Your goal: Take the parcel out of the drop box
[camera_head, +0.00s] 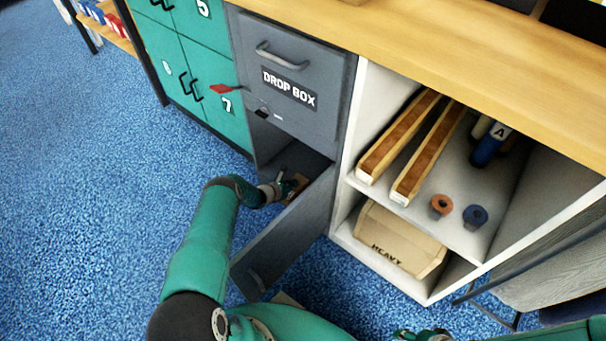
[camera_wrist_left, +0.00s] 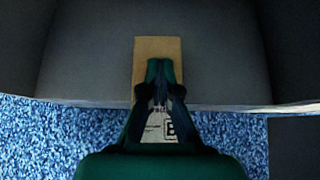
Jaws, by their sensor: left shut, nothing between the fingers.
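The grey drop box (camera_head: 295,60) has its lower door (camera_head: 285,235) swung open. The parcel (camera_head: 299,184) is a small brown box inside the lower compartment, mostly hidden by my gripper. In the left wrist view the parcel (camera_wrist_left: 158,48) lies under the fingers, with a pale label marked B on its near part. That near part shows past the compartment's front edge. My left gripper (camera_wrist_left: 160,78) is shut and empty, over the parcel's middle; I cannot tell whether it touches it. In the head view the left gripper (camera_head: 284,188) reaches into the opening. Perhaps part of my right gripper shows at the bottom edge.
Green lockers (camera_head: 190,55) with a red key-like piece (camera_head: 222,89) stand left of the drop box. White shelves on the right hold long cartons (camera_head: 428,150), two rolls and a HEAVY box (camera_head: 395,240). A tan piece (camera_head: 287,299) lies near the door. Blue carpet on the left is clear.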

